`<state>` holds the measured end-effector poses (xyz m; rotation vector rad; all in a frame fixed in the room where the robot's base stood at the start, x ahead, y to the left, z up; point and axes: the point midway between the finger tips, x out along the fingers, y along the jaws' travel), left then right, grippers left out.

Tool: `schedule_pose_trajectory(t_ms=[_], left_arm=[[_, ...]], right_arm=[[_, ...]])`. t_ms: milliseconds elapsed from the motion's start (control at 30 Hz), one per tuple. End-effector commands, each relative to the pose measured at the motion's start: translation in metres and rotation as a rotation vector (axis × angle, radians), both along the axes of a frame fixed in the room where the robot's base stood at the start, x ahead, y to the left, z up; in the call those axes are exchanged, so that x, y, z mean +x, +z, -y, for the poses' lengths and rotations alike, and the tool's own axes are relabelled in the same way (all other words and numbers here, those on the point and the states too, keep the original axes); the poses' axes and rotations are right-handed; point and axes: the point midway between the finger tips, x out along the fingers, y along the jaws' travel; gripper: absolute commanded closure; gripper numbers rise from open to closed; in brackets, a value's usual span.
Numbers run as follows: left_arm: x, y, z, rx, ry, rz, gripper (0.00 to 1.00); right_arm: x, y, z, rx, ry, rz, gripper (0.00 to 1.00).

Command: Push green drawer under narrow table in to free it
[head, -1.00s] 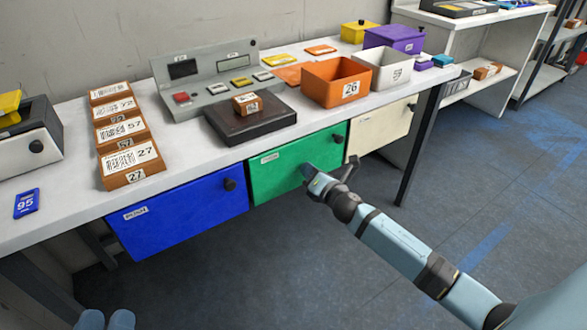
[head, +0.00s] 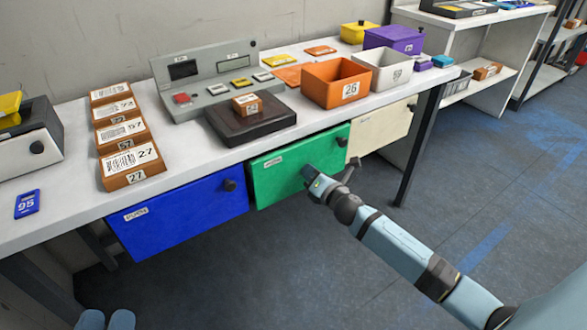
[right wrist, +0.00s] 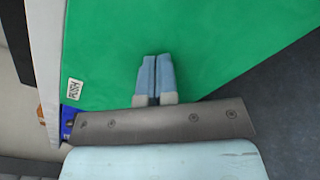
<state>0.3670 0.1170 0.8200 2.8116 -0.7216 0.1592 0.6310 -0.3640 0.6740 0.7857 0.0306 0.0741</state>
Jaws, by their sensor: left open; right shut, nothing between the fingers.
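The green drawer (head: 275,177) hangs under the narrow table (head: 70,205), between a blue drawer and a cream drawer. A small white label sits in its upper left corner; it reads "PUSH" in the right wrist view (right wrist: 74,92). My right gripper (head: 308,174) is shut and empty, at the right half of the green front, where it hides part of it. In the right wrist view its two fingers (right wrist: 155,60) lie together, pointing at the green surface (right wrist: 230,50). I cannot tell whether they touch it.
The blue drawer (head: 175,215) with a dark knob is left of the green one, the cream drawer (head: 380,135) right. Labelled brown boxes (head: 130,167), a scanner console (head: 190,75), a dark pad (head: 250,125) and an orange bin (head: 330,85) stand on top. A dark table leg (head: 420,145) is at right.

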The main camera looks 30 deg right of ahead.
Motion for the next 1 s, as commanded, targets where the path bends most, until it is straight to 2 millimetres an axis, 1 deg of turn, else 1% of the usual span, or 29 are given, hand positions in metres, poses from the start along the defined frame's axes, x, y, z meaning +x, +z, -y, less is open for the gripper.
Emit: schedule_pose_trajectory(t_ms=[100, 800, 900, 1000], left_arm=[[0.000, 0.002, 0.000, 0.000, 0.000, 0.000, 0.57], [0.000, 0.003, 0.000, 0.000, 0.000, 0.000, 0.57], [0.000, 0.003, 0.000, 0.000, 0.000, 0.000, 0.57], [0.000, 0.003, 0.000, 0.000, 0.000, 0.000, 0.57]], right_arm=[[-0.015, 0.000, 0.001, -0.001, 0.000, -0.001, 1.00], [-0.099, -0.001, 0.007, 0.000, 0.000, -0.001, 1.00], [-0.106, -0.001, 0.008, 0.000, -0.001, -0.001, 1.00], [-0.109, 0.000, 0.008, 0.000, 0.001, 0.001, 1.00]])
